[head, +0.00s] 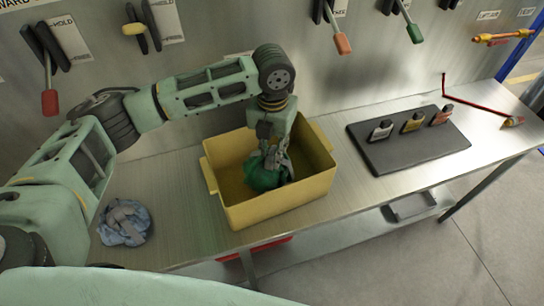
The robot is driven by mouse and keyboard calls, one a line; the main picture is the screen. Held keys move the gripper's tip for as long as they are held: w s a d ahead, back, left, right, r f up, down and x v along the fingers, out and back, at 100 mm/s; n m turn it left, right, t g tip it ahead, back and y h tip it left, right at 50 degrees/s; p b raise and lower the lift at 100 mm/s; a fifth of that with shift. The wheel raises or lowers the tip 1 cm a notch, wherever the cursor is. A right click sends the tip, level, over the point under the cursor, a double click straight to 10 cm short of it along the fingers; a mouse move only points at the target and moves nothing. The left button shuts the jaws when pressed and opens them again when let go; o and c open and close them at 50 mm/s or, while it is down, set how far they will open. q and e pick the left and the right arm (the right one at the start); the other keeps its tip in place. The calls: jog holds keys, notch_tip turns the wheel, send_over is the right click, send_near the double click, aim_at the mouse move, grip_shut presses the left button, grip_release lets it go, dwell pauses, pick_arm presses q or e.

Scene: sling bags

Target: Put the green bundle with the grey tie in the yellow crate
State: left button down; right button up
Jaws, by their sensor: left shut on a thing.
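The green bundle (262,173) is inside the yellow crate (282,209), low between its walls. My left gripper (277,160) reaches down into the crate from above and is shut on the bundle. The gripper hides part of the bundle, and I cannot make out the grey tie clearly. I cannot tell whether the bundle touches the crate's floor. The crate stands upright on the metal bench. My right gripper is not in view.
A crumpled blue-grey cloth (125,222) lies on the bench (180,189) left of the crate. A dark board (408,143) with several small tagged items lies to the right. A red and black rod-like thing (484,106) lies farther right.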

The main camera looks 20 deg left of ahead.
aim_at(267, 164)
pick_arm(q)
notch_tip(267, 164, down, 4)
jog(key=shift+r+p, duration=0.25)
jog(key=shift+p, duration=0.4)
jog(key=shift+f, duration=0.35)
jog(key=c, duration=1.5)
grip_release()
jog(key=shift+o, duration=0.2)
